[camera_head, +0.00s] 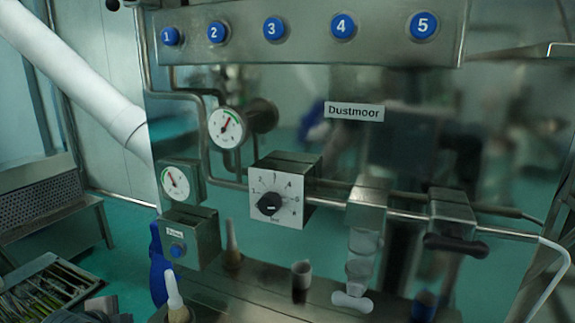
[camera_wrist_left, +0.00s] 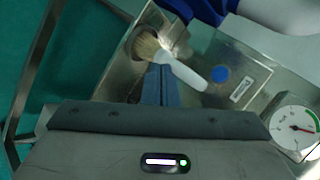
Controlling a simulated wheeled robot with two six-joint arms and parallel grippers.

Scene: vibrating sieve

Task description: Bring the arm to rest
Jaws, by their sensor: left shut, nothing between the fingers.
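My left gripper (camera_wrist_left: 158,75) is in the left wrist view with its grey fingers together and nothing held. Its fingertips are close to a brush (camera_wrist_left: 183,70) in the picture; I cannot tell whether they touch it. The brush has pale bristles and a white handle, and its bristle end is at a round opening in a metal ledge. In the head view the brush handle (camera_head: 173,291) stands up at the lower left. My right gripper is not in view.
A steel panel carries numbered blue buttons (camera_head: 273,28), a round gauge (camera_head: 226,127), a dial box (camera_head: 284,195) and a box with a blue button (camera_head: 189,238). A white lever (camera_head: 352,301) and a black lever (camera_head: 455,244) project from it. Green floor shows at left.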

